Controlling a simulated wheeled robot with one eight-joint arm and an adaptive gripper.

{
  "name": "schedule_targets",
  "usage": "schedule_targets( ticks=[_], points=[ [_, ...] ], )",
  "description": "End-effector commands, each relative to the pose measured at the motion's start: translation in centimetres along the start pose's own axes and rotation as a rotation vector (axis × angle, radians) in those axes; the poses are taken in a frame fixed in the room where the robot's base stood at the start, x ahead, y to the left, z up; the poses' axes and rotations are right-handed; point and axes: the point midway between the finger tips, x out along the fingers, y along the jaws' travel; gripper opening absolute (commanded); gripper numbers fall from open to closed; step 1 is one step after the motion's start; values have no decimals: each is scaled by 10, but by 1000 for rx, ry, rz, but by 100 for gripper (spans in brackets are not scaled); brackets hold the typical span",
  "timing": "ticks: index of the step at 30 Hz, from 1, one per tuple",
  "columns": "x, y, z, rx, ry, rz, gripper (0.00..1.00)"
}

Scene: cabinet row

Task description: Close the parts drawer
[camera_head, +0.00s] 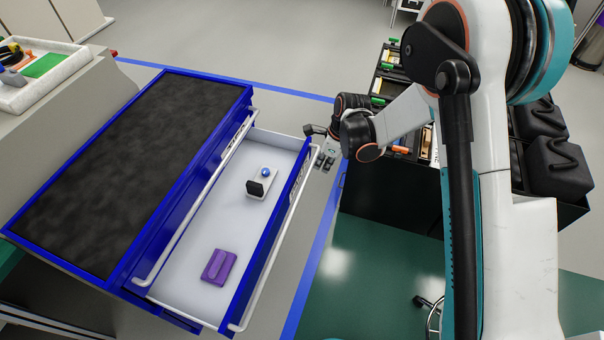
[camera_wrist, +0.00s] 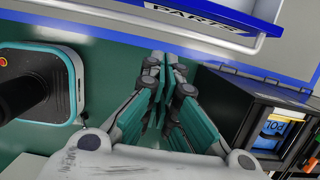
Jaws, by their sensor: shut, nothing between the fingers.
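The parts drawer (camera_head: 205,215) stands pulled out of the blue cabinet with the dark top (camera_head: 130,150). Inside it lie a purple block (camera_head: 219,266) and a small white piece with a black part and blue knob (camera_head: 262,183). My gripper (camera_head: 326,160) is just outside the drawer front, near its far end. In the wrist view the shut, empty fingers (camera_wrist: 165,70) point toward the drawer front, whose label reads PARTS (camera_wrist: 200,15). The white bar handle (camera_wrist: 215,45) runs across below the label. The fingertips look close to the handle; I cannot tell if they touch.
A black cart (camera_head: 400,190) with bins and black cases (camera_head: 560,165) is at right. Its side also shows in the wrist view (camera_wrist: 235,100). A white tray (camera_head: 45,72) stands at upper left. Blue floor tape and open floor lie before the drawer.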

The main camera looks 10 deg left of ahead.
Motion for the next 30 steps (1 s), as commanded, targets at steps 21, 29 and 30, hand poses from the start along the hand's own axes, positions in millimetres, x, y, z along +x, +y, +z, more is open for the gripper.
schedule_targets(
  ticks=[21,29,30],
  points=[
    [108,0,10,6,-2,2,0],
    [112,0,36,8,-2,1,0],
    [112,0,38,8,-2,1,0]
  ],
)
